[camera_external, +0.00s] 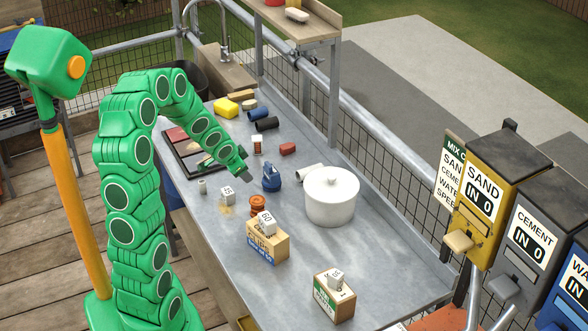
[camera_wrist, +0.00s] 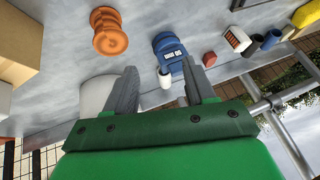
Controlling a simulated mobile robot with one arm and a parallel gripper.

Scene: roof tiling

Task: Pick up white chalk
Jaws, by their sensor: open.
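A short white cylinder (camera_external: 308,172), which looks like the white chalk, lies on the grey metal worktop between a blue tool (camera_external: 271,178) and the white lidded pot (camera_external: 331,197). In the wrist view a white cylinder end (camera_wrist: 165,78) shows between my fingers' outlines, beside the blue tool (camera_wrist: 170,48). A small pale upright cylinder (camera_external: 202,187) stands near the worktop's front edge; I cannot tell what it is. My gripper (camera_external: 245,178) is open and empty, above the worktop just left of the blue tool. Its fingers (camera_wrist: 158,74) are apart in the wrist view.
An orange spool (camera_external: 258,205) and a cardboard box (camera_external: 267,242) stand in front of the pot. A red block (camera_external: 288,148), a dark cylinder (camera_external: 266,123) and a yellow sponge (camera_external: 226,107) lie farther back. The worktop's right front is mostly clear around a green-and-white box (camera_external: 334,300).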

